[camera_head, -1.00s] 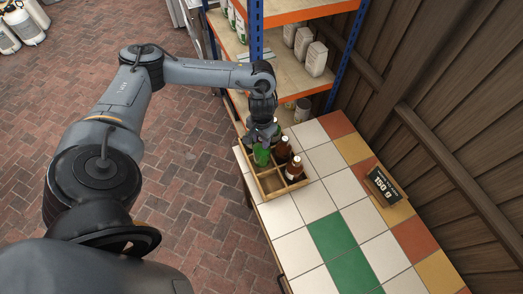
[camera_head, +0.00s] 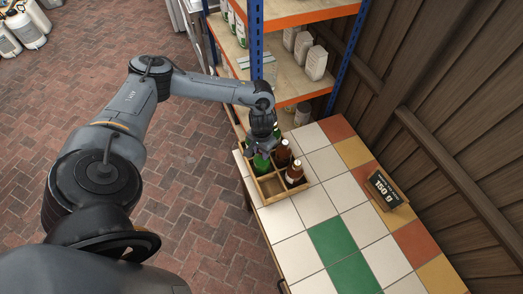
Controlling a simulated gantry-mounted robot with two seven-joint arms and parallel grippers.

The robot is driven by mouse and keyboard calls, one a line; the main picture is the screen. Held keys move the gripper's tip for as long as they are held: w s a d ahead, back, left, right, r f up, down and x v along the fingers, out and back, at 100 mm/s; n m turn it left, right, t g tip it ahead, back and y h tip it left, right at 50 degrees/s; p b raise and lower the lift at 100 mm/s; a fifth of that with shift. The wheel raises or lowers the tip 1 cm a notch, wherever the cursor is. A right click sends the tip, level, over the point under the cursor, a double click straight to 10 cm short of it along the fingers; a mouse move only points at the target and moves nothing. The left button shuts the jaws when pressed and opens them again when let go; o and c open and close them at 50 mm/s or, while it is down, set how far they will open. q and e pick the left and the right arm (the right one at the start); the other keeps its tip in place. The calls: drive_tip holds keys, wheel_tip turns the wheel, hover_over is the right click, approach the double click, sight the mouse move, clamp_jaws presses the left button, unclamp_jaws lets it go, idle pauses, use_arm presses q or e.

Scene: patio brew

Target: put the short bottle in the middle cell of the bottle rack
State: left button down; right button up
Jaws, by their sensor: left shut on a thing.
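Two brown bottles, one farther back (camera_head: 283,155) and one nearer (camera_head: 294,175), stand along the rack's right side. Another green bottle (camera_head: 277,131) shows behind the gripper. My right gripper is not in view.
A shelf unit with blue posts (camera_head: 256,45) and orange edges rises right behind the rack, holding white containers (camera_head: 313,63). The tiles (camera_head: 315,205) in front are clear.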

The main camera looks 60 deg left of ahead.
use_arm(q)
drive_tip(key=c, duration=0.8)
unclamp_jaws()
drive_tip(key=shift+f, duration=0.1)
drive_tip(key=shift+o, duration=0.2)
